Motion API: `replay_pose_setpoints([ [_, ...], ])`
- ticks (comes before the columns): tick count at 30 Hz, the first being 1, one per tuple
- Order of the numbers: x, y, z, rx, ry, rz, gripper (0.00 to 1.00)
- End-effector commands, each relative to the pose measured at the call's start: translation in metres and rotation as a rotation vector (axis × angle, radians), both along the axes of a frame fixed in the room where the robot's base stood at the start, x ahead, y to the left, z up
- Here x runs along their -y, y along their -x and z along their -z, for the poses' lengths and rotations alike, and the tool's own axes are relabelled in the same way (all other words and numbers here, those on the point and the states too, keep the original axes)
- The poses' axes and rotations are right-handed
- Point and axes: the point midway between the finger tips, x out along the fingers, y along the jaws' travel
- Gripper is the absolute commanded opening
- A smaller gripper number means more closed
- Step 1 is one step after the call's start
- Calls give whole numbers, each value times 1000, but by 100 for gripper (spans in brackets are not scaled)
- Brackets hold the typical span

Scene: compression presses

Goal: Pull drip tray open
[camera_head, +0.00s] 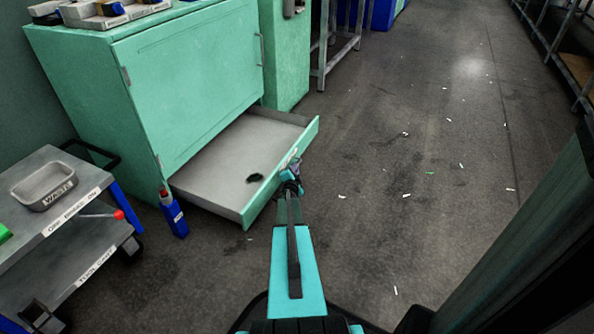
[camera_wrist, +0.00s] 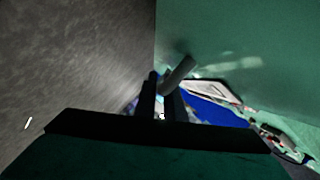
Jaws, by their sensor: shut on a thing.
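The drip tray (camera_head: 222,174) is a shallow grey drawer with a green front, at the foot of a green cabinet (camera_head: 190,85). It stands pulled out from the cabinet, and a dark spot lies on its floor near the front. My gripper (camera_head: 291,182) is at the outer face of the tray front. In the wrist view my gripper (camera_wrist: 162,108) is shut on the tray's handle (camera_wrist: 180,72), a short grey bar on the green front. The fingers hide part of the handle.
A grey cart (camera_head: 60,225) with a waste bin (camera_head: 45,185) stands at the left. A blue bottle (camera_head: 174,215) stands on the floor beside the tray's left side. The floor to the right is clear except for small white scraps.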

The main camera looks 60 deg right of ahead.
Motion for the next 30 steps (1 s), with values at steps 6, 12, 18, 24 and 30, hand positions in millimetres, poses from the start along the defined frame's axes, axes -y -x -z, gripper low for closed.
replay_pose_setpoints([
  [6,-1,3,1,-5,-3,-3,0],
  [12,0,6,1,-6,-4,1,0],
  [18,3,9,1,-5,-3,6,17],
  [24,6,11,1,-4,-2,9,17],
  [30,1,14,-1,-3,-2,10,17],
])
